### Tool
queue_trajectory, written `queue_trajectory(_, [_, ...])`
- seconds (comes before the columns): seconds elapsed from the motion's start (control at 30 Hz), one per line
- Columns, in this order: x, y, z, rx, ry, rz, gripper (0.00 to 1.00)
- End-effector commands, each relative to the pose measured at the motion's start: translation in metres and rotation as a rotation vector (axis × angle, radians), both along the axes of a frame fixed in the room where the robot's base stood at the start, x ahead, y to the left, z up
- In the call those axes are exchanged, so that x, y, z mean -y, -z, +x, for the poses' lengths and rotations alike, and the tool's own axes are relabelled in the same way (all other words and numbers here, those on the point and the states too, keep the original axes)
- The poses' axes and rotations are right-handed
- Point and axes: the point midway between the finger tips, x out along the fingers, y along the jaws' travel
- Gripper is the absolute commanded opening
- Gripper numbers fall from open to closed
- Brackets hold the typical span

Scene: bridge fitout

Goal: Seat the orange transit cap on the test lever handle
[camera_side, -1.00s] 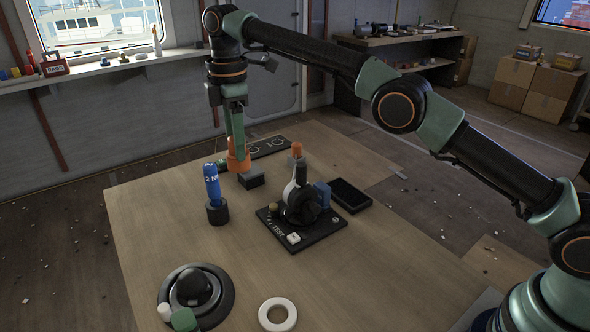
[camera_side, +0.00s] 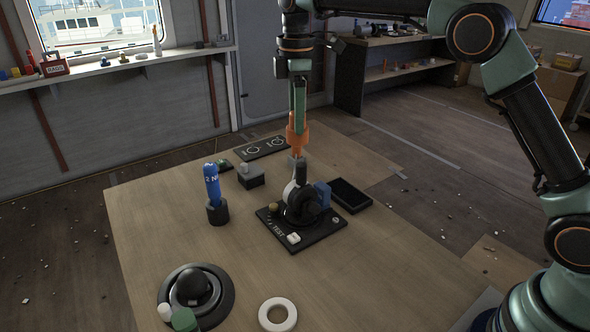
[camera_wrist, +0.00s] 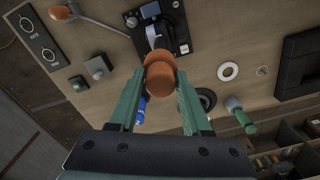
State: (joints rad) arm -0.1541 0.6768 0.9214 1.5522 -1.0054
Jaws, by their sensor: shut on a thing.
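The orange transit cap (camera_side: 297,138) is held in my gripper (camera_side: 298,122), upright in the side view. In the wrist view the cap (camera_wrist: 160,75) sits between the two green fingertips (camera_wrist: 160,82). The test lever unit (camera_side: 302,215) is a black base marked TEST with a round black housing. Its dark lever handle (camera_side: 302,172) points up. The cap shows just above the handle in the side view; I cannot tell whether they touch. In the wrist view the cap overlaps the near end of the lever unit (camera_wrist: 172,20).
An orange-tipped post (camera_wrist: 62,12) shows in the wrist view. Nearby are a small grey block (camera_side: 251,179), a blue cylinder (camera_side: 212,180) in a black holder, a black tray (camera_side: 350,194) and a white ring (camera_side: 277,314).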

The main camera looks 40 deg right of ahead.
Motion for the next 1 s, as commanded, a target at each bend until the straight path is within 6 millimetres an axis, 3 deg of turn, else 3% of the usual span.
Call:
queue_trajectory(0.13, [0.008, -0.001, -0.004, 0.000, 0.019, 0.000, 0.00])
queue_trajectory(0.57, [0.009, 0.001, -0.004, 0.000, 0.008, 0.000, 0.00])
queue_trajectory(1.0, [0.008, 0.034, -0.004, -0.001, 0.009, -0.001, 0.00])
